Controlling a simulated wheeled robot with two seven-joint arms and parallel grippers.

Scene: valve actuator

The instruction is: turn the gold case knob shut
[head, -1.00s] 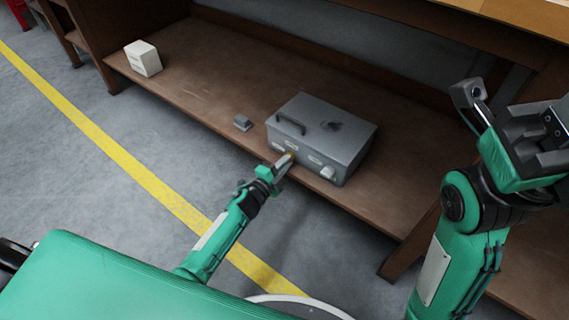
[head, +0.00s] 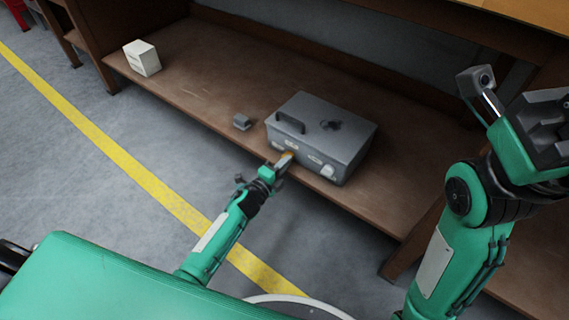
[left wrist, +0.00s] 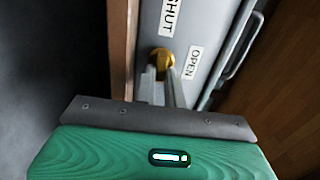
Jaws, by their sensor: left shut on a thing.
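The grey metal case (head: 330,125) stands on the brown low shelf, its front facing me. The gold knob (left wrist: 162,58) is on the case front, between the SHUT label (left wrist: 178,14) and the OPEN label (left wrist: 194,63) in the left wrist view. My left gripper (left wrist: 160,72) is shut on the gold knob, with one finger on each side of it. In the head view my left gripper (head: 284,161) hides most of the knob. My right gripper (head: 548,125) is raised at the right edge, away from the case; its jaw opening is unclear.
A white knob (head: 328,171) is at the right of the case front. The lid has a dark handle (head: 290,122). A small grey block (head: 242,122) lies left of the case, and a white box (head: 142,58) is farther left. The brown shelf (head: 210,60) is otherwise mostly clear.

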